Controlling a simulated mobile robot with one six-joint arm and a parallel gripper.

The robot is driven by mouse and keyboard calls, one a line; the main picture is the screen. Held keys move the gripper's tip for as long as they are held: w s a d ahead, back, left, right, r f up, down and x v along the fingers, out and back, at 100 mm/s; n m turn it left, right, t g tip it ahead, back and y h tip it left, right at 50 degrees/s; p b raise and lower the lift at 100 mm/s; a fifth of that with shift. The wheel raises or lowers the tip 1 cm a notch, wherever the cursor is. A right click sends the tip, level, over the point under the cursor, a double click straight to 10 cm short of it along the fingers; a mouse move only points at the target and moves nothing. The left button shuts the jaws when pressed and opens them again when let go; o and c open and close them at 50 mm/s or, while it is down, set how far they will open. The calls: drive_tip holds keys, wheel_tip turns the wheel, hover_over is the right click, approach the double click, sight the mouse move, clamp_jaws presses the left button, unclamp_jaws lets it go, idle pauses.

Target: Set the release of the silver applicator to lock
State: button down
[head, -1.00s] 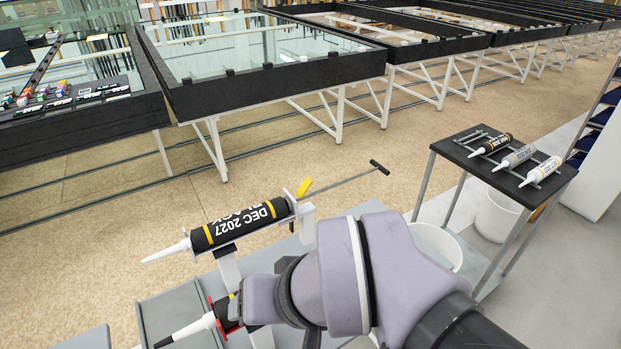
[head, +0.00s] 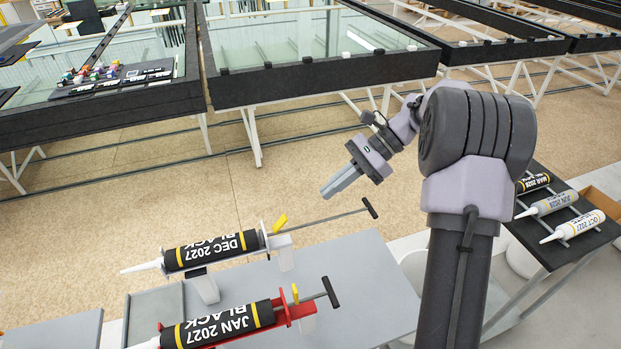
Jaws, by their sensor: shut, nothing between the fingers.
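The silver applicator (head: 264,236) rests on a stand on the grey bench. It holds a black cartridge (head: 212,249) marked DEC 2027 BLACK, nozzle to the left. Its yellow release lever (head: 280,222) sticks up, tilted right, at the rear plate. Its thin rod runs right to a black handle (head: 370,208). My gripper (head: 327,190) is shut and empty. It shows above and right of the lever, apart from it, pointing down-left. A red applicator (head: 306,309) stands nearer, with a JAN 2027 BLACK cartridge (head: 218,326) and a yellow lever (head: 295,293) that looks nearly upright.
The grey bench top (head: 368,280) is clear right of the applicators. A dark side table (head: 528,235) at the right carries several cartridges on a rack. My arm rises between it and the bench. Black-edged glazing tables (head: 320,80) stand behind, across open floor.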

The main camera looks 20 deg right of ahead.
drive_tip(key=b, duration=0.3)
approach(280, 224)
drive_tip(key=a+f, duration=0.2)
drive_tip(key=f, duration=0.1)
drive_tip(key=a+f, duration=0.1)
drive_tip(key=f, duration=0.1)
drive_tip(key=shift+w+a, duration=0.1)
drive_tip(key=shift+w, duration=0.1)
drive_tip(key=shift+r, duration=0.1)
drive_tip(key=shift+r, duration=0.15)
